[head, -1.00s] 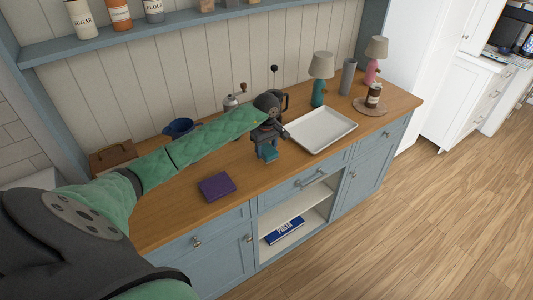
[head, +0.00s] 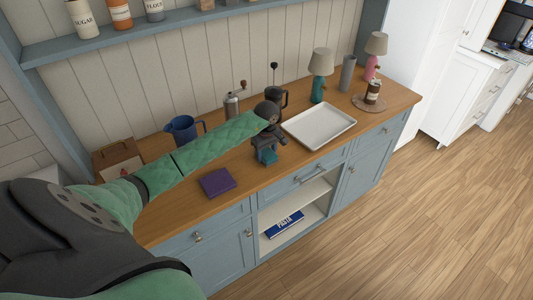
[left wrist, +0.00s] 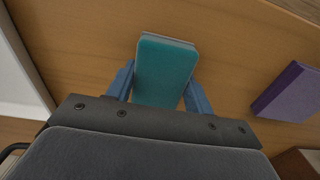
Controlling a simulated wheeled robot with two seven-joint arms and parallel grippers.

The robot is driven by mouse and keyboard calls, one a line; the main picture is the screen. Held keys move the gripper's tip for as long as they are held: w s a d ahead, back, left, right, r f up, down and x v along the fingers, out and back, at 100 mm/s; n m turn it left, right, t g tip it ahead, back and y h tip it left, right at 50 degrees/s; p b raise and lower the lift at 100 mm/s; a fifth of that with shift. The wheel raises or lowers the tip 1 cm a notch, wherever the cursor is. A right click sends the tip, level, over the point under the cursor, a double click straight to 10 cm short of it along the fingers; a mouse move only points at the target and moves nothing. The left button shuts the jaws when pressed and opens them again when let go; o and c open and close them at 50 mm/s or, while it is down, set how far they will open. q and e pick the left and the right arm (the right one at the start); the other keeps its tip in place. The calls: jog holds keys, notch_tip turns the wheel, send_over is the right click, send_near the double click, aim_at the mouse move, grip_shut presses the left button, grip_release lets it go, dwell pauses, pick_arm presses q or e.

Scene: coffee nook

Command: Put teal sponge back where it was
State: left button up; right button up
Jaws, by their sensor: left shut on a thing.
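The teal sponge (left wrist: 166,68) is between the two blue fingers of my left gripper (left wrist: 158,92) in the left wrist view. The gripper is shut on it. In the head view the left gripper (head: 266,153) is over the wooden counter, left of the white tray (head: 299,134), with a little of the sponge (head: 267,157) showing between its fingers. The sponge is at or just above the counter; I cannot tell if it touches. My right gripper is not in view.
A purple flat block (head: 217,182) lies left of the gripper, near the counter's front edge. A blue jug (head: 183,131), a grinder (head: 231,106) and a French press (head: 281,98) stand behind my arm. Two lamps (head: 320,63) stand at the back right. Bare counter lies around the gripper.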

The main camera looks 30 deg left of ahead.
pick_arm(q)
jog(key=shift+f, duration=0.1)
jog(key=o, duration=0.9)
jog(key=shift+o, duration=0.2)
